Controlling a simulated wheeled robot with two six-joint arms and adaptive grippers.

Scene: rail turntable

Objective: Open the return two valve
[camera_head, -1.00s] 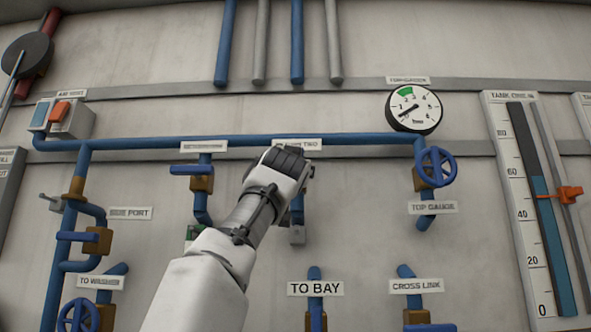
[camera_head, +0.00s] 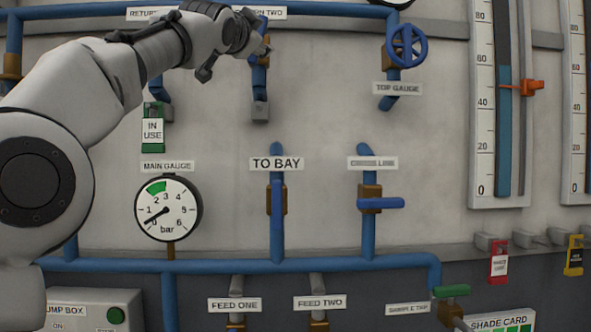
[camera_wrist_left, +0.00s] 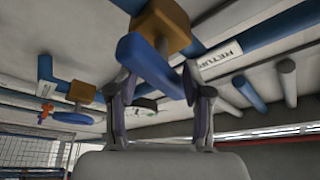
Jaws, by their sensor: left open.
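The return two valve has a brass body (camera_head: 260,78) on a vertical blue pipe, below a label (camera_head: 260,13) partly covered by my wrist and ending in "TWO". In the left wrist view the brass body (camera_wrist_left: 162,27) is at top and its blue lever handle (camera_wrist_left: 148,66) reaches toward me. My left gripper (camera_head: 262,46) is at this valve in the head view. In the left wrist view my left gripper (camera_wrist_left: 158,84) is open, with its fingers on either side of the lever. I cannot tell whether they touch it. My right gripper is not in view.
A green "IN USE" tag (camera_head: 152,132) hangs left of the valve. A main gauge (camera_head: 168,208) is below it. The To Bay valve (camera_head: 277,197), cross link lever (camera_head: 381,204) and top gauge handwheel (camera_head: 406,45) are nearby. The wall between them is clear.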

